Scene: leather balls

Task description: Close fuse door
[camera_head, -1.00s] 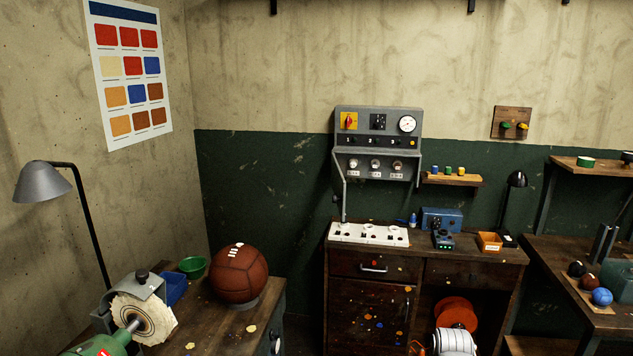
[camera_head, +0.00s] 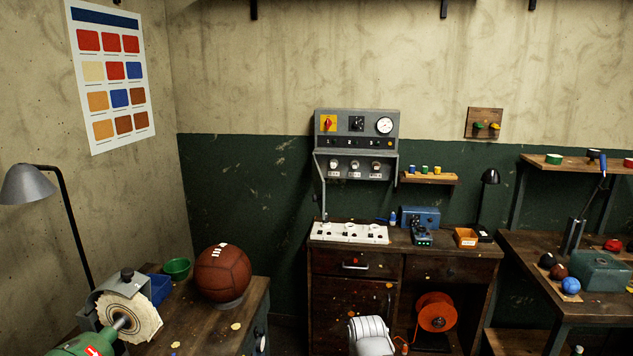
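The grey control box (camera_head: 357,123) hangs on the back wall above a wooden cabinet, with a yellow-and-red switch, a dial and a round gauge. Its lower compartment shows three round fuses (camera_head: 354,166) uncovered. A narrow grey strip (camera_head: 319,185) runs down from the compartment's left side. It may be the fuse door seen nearly edge-on, but I cannot tell for sure. A white ribbed part (camera_head: 370,336) at the bottom edge looks like my own arm. My gripper is not in view, and nothing of mine touches the box.
A wooden cabinet (camera_head: 345,285) stands under the box, with a white strip (camera_head: 349,232) of sockets on top. A bench (camera_head: 190,325) with a brown ball (camera_head: 222,272) and a grinder (camera_head: 125,312) is at left. Another bench (camera_head: 530,245) is at right.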

